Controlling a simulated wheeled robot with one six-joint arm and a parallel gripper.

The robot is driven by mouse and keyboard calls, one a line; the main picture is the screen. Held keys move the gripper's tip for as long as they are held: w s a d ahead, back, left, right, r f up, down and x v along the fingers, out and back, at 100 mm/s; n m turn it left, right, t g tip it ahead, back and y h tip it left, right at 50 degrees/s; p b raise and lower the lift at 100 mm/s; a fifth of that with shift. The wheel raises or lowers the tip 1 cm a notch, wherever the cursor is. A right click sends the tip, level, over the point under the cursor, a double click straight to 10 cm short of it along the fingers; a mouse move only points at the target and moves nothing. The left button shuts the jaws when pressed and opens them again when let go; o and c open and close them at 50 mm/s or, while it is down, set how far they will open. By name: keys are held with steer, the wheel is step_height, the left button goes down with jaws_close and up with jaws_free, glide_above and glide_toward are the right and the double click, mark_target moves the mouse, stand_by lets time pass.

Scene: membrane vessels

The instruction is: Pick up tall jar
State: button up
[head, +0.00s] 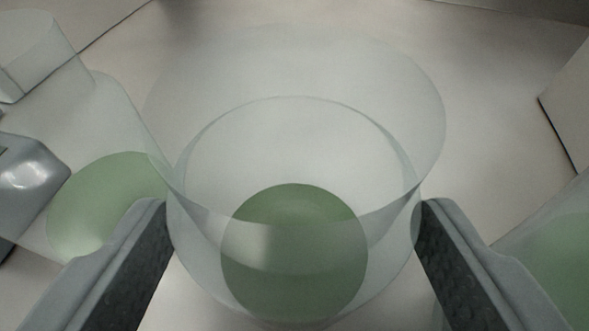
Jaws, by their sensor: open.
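A clear, thin-walled round jar (385,220) stands in the middle of the head view, seen from above with its wide mouth toward me. A green round shape (293,255) shows through it near its lower part. My gripper (292,206) is open, with one dark padded finger on each side of the jar. The fingertips are close to the jar's wall, and I cannot tell whether they touch it. The jar's full height cannot be judged from this angle.
Another clear vessel with a green round shape (105,205) is close on the left, by a shiny grey object (30,175). A further clear vessel with green (560,255) is at the right edge. The pale surface (490,110) behind is bare.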

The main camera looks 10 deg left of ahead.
steer(key=shift+x, duration=1.5)
steer(key=shift+c, duration=0.4)
steer(key=c, duration=0.7)
steer(key=shift+r, duration=0.15)
